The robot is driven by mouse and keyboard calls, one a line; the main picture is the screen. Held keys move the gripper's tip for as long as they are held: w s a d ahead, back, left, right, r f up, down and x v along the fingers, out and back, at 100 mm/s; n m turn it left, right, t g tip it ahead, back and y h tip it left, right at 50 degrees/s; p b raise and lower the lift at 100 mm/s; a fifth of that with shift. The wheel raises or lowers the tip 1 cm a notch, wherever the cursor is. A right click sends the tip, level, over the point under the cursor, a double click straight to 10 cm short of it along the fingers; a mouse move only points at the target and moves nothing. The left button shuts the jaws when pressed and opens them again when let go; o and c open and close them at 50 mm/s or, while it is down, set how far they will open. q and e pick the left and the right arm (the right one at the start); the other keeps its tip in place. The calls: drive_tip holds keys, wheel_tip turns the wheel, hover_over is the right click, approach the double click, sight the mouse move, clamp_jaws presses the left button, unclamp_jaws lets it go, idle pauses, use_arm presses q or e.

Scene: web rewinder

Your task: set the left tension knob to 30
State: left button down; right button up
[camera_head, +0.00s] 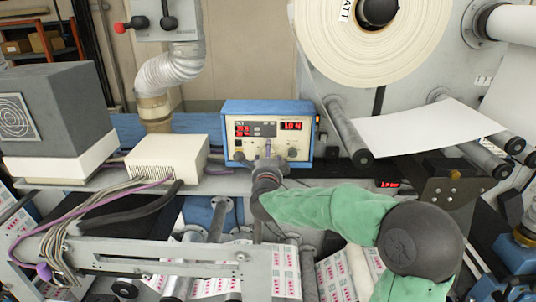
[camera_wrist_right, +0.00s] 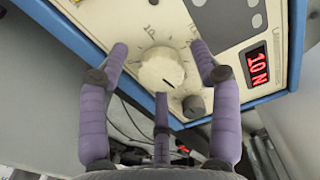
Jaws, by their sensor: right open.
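The blue-framed control box (camera_head: 267,130) carries two red displays and a row of knobs. A left knob (camera_head: 239,155) shows on its lower left panel and another knob (camera_head: 292,152) at the lower right. My right gripper (camera_head: 267,153) is in front of the panel's lower middle. In the right wrist view my open gripper (camera_wrist_right: 160,55) has purple fingers on both sides of a cream dial knob (camera_wrist_right: 161,68), with gaps beside it. I cannot tell for certain which panel knob this is. Its scale numbers are only partly readable. My left gripper is not in view.
A small dark knob (camera_wrist_right: 193,105) sits beside the dial, and a red display (camera_wrist_right: 257,64) appears to read 10 N. A white vented box (camera_head: 167,157) stands left of the control box. Rollers (camera_head: 348,132) and a large paper roll (camera_head: 370,40) are to the right.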

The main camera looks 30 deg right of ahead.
drive_tip(key=c, duration=1.1)
drive_tip(key=shift+n+b, duration=0.45)
drive_tip(key=shift+n, duration=0.15)
drive_tip(key=shift+c, duration=0.2)
drive_tip(key=o, duration=1.1)
drive_tip(key=shift+o, duration=0.2)
drive_tip(key=shift+s+a, duration=0.1)
drive_tip(key=v, duration=1.1)
drive_tip(key=shift+s+a, duration=0.3)
